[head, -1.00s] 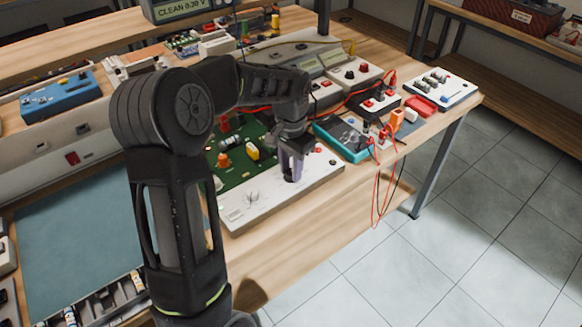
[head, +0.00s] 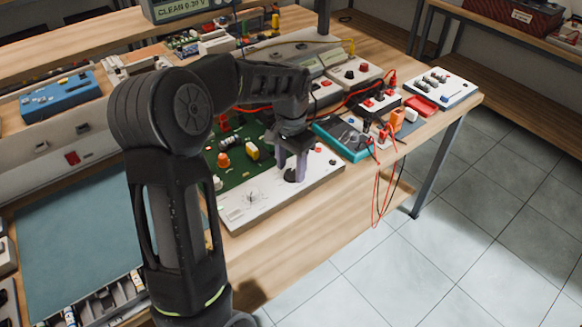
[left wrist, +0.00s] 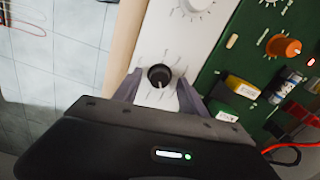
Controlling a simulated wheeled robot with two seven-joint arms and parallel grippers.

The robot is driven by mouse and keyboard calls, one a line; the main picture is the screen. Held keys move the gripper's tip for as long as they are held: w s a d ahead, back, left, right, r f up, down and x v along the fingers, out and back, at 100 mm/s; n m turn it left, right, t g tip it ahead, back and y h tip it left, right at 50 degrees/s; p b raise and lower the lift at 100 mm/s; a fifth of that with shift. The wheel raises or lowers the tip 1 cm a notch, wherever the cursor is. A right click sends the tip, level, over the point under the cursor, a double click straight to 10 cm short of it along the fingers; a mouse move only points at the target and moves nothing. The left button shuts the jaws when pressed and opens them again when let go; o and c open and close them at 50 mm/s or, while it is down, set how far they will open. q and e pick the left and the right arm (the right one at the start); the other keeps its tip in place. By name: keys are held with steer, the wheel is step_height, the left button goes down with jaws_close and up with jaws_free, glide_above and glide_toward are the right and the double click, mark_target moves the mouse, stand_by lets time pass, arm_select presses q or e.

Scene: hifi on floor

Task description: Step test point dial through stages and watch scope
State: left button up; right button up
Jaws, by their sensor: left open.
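The black dial (head: 293,176) sits on the white front strip of the test board (head: 240,213). In the left wrist view the dial (left wrist: 160,76) has a pale pointer line and printed marks around it. My left gripper (head: 292,170) is over the dial, pointing down. Its fingers (left wrist: 157,92) are open, one on each side of the dial, with gaps visible in the wrist view. The scope's display (head: 184,8) at the top of the head view reads CLEAN and seems to show 0.30 V; its upper part is cut off. My right gripper is not in view.
On the green board are an orange knob (head: 223,160) and a yellow part (head: 252,150). A teal meter (head: 343,138) and red leads (head: 378,190) lie to the right, the leads hanging over the bench edge. A blue box (head: 58,97) is at left.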

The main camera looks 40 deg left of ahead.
mark_target(291, 172)
arm_select(q)
step_height(291, 172, up, 7)
steer(key=shift+r, duration=0.1)
stand_by(0.7)
